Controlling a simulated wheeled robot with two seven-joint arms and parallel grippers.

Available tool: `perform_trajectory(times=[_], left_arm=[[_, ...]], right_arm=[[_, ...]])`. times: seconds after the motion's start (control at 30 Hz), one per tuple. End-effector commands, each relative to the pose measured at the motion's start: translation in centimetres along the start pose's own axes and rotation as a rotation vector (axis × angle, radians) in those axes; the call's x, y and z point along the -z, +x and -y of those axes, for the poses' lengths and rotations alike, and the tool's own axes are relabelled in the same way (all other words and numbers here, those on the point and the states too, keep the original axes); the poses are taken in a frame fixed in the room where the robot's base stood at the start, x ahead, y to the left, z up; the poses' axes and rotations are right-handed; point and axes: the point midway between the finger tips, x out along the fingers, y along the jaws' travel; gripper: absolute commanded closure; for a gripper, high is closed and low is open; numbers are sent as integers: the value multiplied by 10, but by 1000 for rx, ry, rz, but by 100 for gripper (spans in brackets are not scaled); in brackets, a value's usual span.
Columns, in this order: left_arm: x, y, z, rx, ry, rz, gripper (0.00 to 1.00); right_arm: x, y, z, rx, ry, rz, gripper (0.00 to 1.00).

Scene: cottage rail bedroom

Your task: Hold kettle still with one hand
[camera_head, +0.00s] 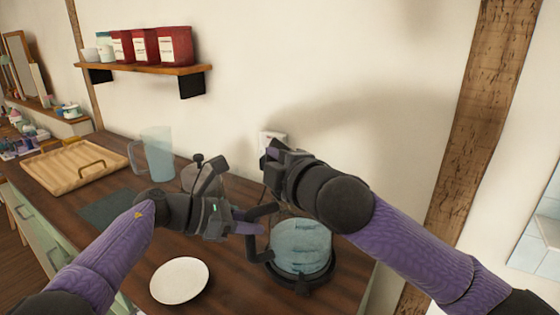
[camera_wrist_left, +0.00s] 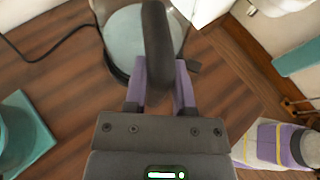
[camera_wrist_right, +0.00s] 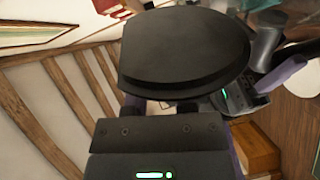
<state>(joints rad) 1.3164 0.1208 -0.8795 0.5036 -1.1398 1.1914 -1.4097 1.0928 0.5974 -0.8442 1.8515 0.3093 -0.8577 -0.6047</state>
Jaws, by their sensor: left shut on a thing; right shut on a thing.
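The kettle (camera_head: 300,245) has a bluish glass body, a dark base and a black handle. It stands upright on the wooden counter near the right end. My left gripper (camera_head: 255,228) is shut on the kettle's handle. In the left wrist view the handle (camera_wrist_left: 157,45) lies between the purple fingers (camera_wrist_left: 160,88), with the glass body (camera_wrist_left: 125,40) behind it. My right gripper (camera_head: 270,153) is above and behind the kettle near the wall. In the right wrist view it is shut on a dark oval disc (camera_wrist_right: 185,50) that looks like a lid. The fingertips are mostly hidden there.
A white plate (camera_head: 180,281) lies in front of my left gripper. A blue pitcher (camera_head: 157,155), a wooden tray (camera_head: 70,168) and a dark mat (camera_head: 108,208) are to the left. A wall outlet (camera_head: 275,138) is behind. A shelf (camera_head: 150,69) holds red canisters.

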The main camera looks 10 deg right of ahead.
Motion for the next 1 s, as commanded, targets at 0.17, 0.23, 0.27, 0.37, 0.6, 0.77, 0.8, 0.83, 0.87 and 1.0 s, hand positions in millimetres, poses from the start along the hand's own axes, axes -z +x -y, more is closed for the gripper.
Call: perform_trajectory(times=[0.17, 0.23, 0.27, 0.37, 0.6, 0.77, 0.8, 0.83, 0.87, 1.0], left_arm=[[0, 0, 0, -1, 2, 0, 100], [0, 0, 0, -1, 2, 0, 100], [0, 0, 0, -1, 2, 0, 100], [0, 0, 0, -1, 2, 0, 100], [0, 0, 0, -1, 2, 0, 100], [0, 0, 0, -1, 2, 0, 100], [0, 0, 0, -1, 2, 0, 100], [0, 0, 0, -1, 2, 0, 100], [0, 0, 0, -1, 2, 0, 100], [0, 0, 0, -1, 2, 0, 100]], right_arm=[[3, 0, 1, 2, -26, 0, 100], [3, 0, 2, 2, -31, 1, 100], [4, 0, 2, 2, -32, 1, 100], [4, 0, 2, 2, -34, 2, 100], [4, 0, 2, 2, -33, 2, 100], [3, 0, 2, 2, -33, 2, 35], [3, 0, 2, 2, -34, 3, 34], [3, 0, 2, 2, -34, 3, 34], [3, 0, 2, 2, -34, 3, 34], [3, -1, 1, 1, -34, 4, 34]])
